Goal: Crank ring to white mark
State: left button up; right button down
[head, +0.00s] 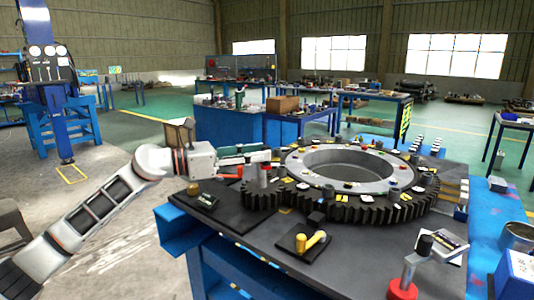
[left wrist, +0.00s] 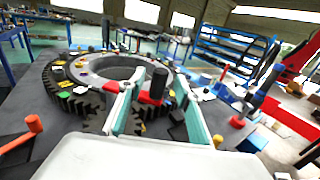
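The toothed dark ring (head: 425,203) with a grey inner rim lies flat on the dark table; it also shows in the left wrist view (left wrist: 65,98). Several small white, yellow and red pieces sit on it, and I cannot tell which is the white mark. My right gripper is not in view.
A can (head: 517,238) stands at the right edge. Blue workbenches (head: 240,123) stand behind.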

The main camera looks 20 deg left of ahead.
pick_arm(q)
jog(key=shift+x, duration=1.45)
grip_shut()
